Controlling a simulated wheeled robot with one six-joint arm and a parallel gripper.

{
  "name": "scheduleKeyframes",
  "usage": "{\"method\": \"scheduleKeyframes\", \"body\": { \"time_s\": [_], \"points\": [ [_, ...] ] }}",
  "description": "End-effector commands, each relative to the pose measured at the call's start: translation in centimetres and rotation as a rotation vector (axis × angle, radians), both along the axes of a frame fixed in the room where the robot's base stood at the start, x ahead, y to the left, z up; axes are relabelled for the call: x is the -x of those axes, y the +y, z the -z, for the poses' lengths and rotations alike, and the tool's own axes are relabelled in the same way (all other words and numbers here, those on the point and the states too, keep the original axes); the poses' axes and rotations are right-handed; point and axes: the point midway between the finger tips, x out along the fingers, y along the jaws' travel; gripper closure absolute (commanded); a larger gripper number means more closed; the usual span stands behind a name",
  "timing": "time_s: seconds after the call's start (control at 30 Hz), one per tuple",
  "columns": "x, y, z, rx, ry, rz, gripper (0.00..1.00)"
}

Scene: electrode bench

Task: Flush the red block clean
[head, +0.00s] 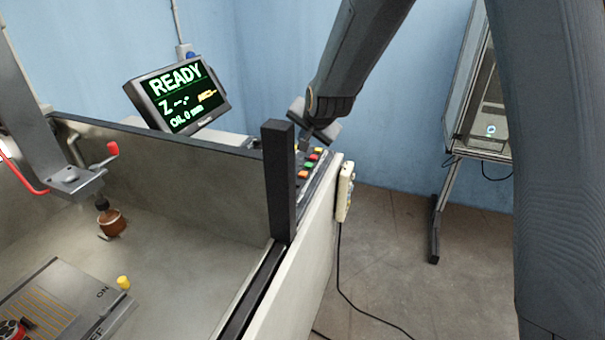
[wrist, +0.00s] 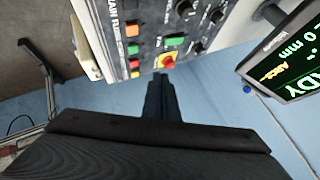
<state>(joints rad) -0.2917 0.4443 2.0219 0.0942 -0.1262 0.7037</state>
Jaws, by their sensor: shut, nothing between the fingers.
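I cannot make out a clear red block in either view. A small red and black thing (head: 12,328) is cut off at the lower left edge of the head view, and I cannot tell what it is. My gripper (head: 304,143) is shut and empty at the button panel (head: 322,170), partly hidden by my wrist. In the wrist view its shut fingers (wrist: 160,78) point at the panel, close to a red button on a yellow square (wrist: 168,62). I cannot tell whether they touch it. Green and orange buttons (wrist: 132,30) sit beside it.
A screen (head: 180,95) reads READY behind the tank wall (head: 190,165). A dark post (head: 280,180) stands beside the panel. In the tank, a copper-coloured electrode (head: 112,222) hangs from the machine head, and a grey plate (head: 65,300) marked ON lies below.

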Motion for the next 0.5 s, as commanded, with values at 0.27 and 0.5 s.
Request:
{"method": "scheduleKeyframes", "body": {
  "time_s": [0.27,0.5],
  "points": [
    [0.0,0.0,1.8,0.001,0.003,0.0,1.0],
    [0.0,-0.1,4.9,0.001,0.003,0.0,1.0]
  ]
}}
